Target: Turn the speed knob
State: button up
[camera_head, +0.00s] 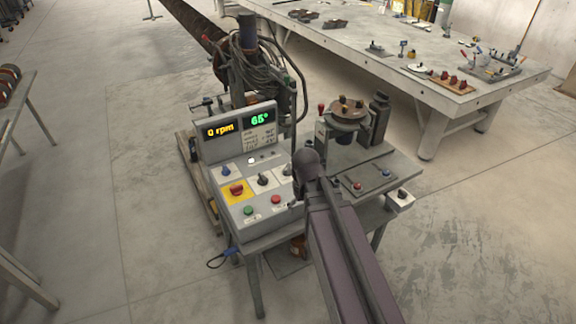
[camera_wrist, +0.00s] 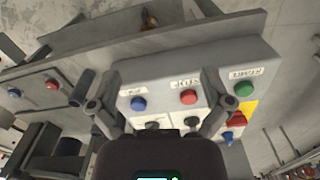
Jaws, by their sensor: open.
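The control panel (camera_head: 228,150) has two lit displays reading 0 rpm and 65°. Its sloped face carries two black knobs, a left one (camera_head: 262,178) and a right one (camera_head: 286,170). Both also show in the wrist view, one (camera_wrist: 152,123) and the other (camera_wrist: 191,121), between my fingers and partly cut off by the gripper body. I cannot tell from the labels which is the speed knob. My gripper (camera_wrist: 150,80) is open and empty over the panel, its fingers spread either side of the button row. In the head view my arm mostly hides it.
A red stop knob on yellow (camera_head: 236,188), a blue knob (camera_head: 226,170), a green button (camera_head: 248,210) and a red button (camera_head: 276,199) crowd the panel. A blue button (camera_wrist: 138,103) sits near the left finger. A round fixture (camera_head: 347,110) stands right of the panel.

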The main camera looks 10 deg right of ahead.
aim_at(287, 166)
jog(key=w+r+n+p, duration=0.3)
jog(key=w+r+n, duration=0.1)
jog(key=w, duration=0.9)
jog(key=w+r+n+p, duration=0.3)
jog(key=w+n, duration=0.4)
jog(key=w, duration=0.6)
jog(key=shift+a+r+p, duration=0.15)
jog(key=shift+r+p, duration=0.2)
jog(key=shift+p, duration=0.2)
jog(key=shift+s+f, duration=0.1)
jog(key=shift+f, duration=0.05)
notch_tip(287, 166, down, 14)
jog(key=b, duration=1.3)
jog(key=shift+r+b, duration=0.25)
jog(key=shift+b, duration=0.15)
jog(key=c, duration=1.1)
